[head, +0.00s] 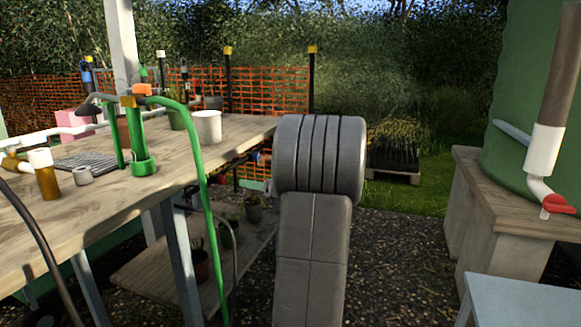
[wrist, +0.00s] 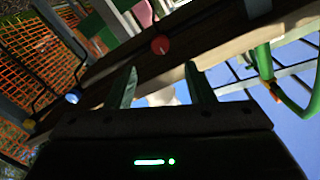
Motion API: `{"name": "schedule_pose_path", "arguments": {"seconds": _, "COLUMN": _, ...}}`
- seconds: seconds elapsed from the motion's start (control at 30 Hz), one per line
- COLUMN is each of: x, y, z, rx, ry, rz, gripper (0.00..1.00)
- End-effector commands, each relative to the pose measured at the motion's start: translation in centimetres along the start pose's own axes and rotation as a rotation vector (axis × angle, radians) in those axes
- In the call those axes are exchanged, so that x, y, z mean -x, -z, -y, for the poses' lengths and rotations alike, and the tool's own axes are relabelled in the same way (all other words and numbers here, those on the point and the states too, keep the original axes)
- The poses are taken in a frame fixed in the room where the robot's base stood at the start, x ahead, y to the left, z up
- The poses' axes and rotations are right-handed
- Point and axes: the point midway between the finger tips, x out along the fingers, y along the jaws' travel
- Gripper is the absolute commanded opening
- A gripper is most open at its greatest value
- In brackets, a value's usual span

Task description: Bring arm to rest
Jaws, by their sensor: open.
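My gripper (wrist: 160,88) shows in the wrist view, with its two green fingers apart and nothing between them. The view is tilted, and the edge of the wooden bench (wrist: 215,40) crosses beyond the fingertips. In the head view a thick grey link of my arm stands in the middle, right of the bench (head: 100,195). My gripper cannot be made out in the head view.
On the bench stand a white pot (head: 207,127), a green tube stand (head: 141,145) and a brown bottle (head: 46,180). A green hose (head: 197,190) hangs over its front edge. A green tank (head: 535,110) with a red-handled tap (head: 558,203) stands right. Gravel (head: 400,260) lies open between.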

Motion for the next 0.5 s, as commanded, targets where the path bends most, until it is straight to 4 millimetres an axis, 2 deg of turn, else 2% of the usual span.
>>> {"name": "schedule_pose_path", "arguments": {"seconds": 0.03, "x": -1.2, "y": -0.2, "z": 0.0, "rx": 0.001, "ry": 0.005, "rz": 0.001, "gripper": 0.48}}
{"name": "schedule_pose_path", "arguments": {"seconds": 0.4, "x": -8.6, "y": -0.2, "z": 0.0, "rx": 0.001, "ry": 0.004, "rz": 0.000, "gripper": 0.48}}
{"name": "schedule_pose_path", "arguments": {"seconds": 0.5, "x": -8.2, "y": 0.1, "z": 0.0, "rx": -0.085, "ry": -0.001, "rz": 0.003, "gripper": 0.48}}
